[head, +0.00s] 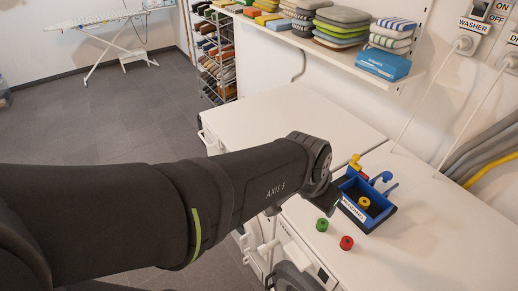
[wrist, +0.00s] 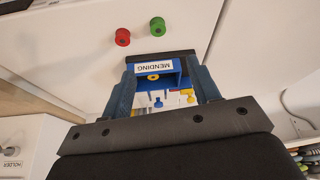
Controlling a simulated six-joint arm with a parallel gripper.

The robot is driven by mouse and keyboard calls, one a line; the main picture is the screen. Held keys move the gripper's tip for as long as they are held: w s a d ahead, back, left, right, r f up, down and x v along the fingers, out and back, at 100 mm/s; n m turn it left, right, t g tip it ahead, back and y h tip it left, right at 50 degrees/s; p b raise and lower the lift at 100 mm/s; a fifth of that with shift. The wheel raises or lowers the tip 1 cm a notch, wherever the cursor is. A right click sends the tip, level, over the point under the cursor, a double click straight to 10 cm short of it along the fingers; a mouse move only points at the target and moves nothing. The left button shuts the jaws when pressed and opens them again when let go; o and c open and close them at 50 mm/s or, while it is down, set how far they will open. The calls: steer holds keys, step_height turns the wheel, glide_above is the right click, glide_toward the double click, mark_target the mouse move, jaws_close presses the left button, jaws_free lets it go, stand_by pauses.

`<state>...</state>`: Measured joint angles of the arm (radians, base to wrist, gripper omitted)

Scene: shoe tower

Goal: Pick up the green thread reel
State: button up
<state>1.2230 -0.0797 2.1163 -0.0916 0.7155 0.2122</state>
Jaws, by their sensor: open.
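The green thread reel (head: 322,225) stands on the white worktop, left of the red reel. In the wrist view the green reel (wrist: 157,26) is near the top, beyond my fingertips and apart from them. My gripper (wrist: 161,72) is open, with nothing held between its fingers. In the wrist view the box labelled MENDING shows between the fingers. In the head view my gripper is beside that box, its fingers mostly hidden by my wrist.
A red reel (head: 346,243) stands close to the green one. The blue MENDING box (head: 350,210) holds a yellow reel (head: 364,202) and other small items. A shelf of folded cloths (head: 340,30) runs along the wall. The worktop in front right is clear.

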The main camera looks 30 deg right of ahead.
glide_above(322, 224)
steer(key=a, duration=0.2)
step_height(322, 224, down, 11)
steer(key=shift+r, duration=0.15)
steer(key=shift+x, duration=2.65)
steer(key=shift+s+a, duration=0.2)
steer(key=shift+s, duration=0.05)
steer(key=shift+c, duration=0.3)
steer(key=c, duration=1)
